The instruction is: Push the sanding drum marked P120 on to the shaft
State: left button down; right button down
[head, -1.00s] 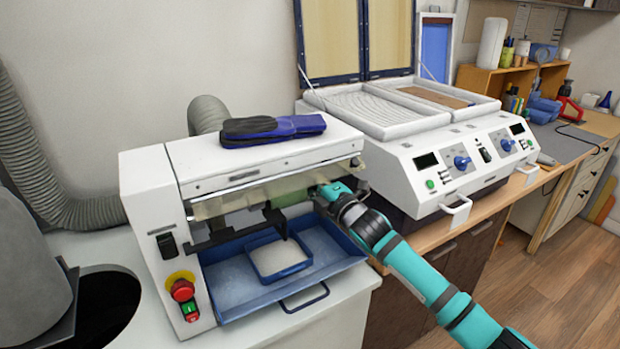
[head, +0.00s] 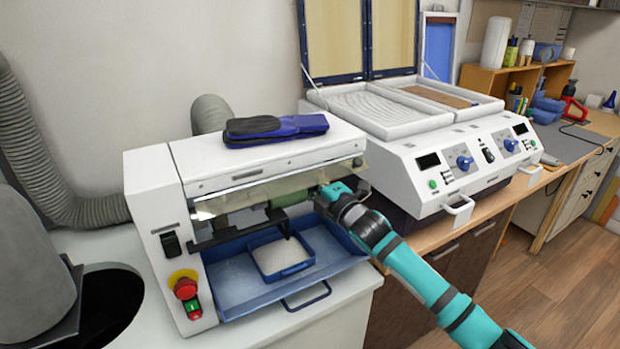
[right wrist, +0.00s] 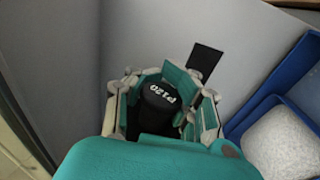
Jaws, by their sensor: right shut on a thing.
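The sanding drum marked P120 (right wrist: 162,97) shows in the right wrist view as a dark cylinder with white lettering on its end. My right gripper (right wrist: 165,105) is shut around it, with pads on several sides. In the head view my right gripper (head: 322,196) reaches in from the right at the open right end of the white sanding machine (head: 150,200), below its clear guard (head: 240,200). The drum is hidden there by the gripper and guard. The shaft cannot be made out clearly, and I cannot tell how far the drum is on it. My left gripper is out of view.
A blue tray (head: 232,285) with a smaller blue box (head: 283,275) of pale granules sits below the guard. A white two-bed forming unit (head: 440,165) stands to the right. A grey hose (head: 40,150) runs behind.

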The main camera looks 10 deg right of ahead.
jog(key=shift+s+a+f, duration=0.1)
jog(key=shift+a+f, duration=0.1)
jog(key=shift+f, duration=0.05)
dwell(0.4)
jog(key=c, duration=1.2)
grip_release()
jog(key=shift+s+f, duration=0.1)
jog(key=shift+o, duration=0.2)
jog(key=shift+w+a, duration=0.2)
jog(key=shift+w, duration=0.05)
jog(key=o, duration=0.4)
jog(key=shift+d+r, duration=0.2)
jog(key=shift+d, duration=0.05)
jog(key=shift+o, duration=0.2)
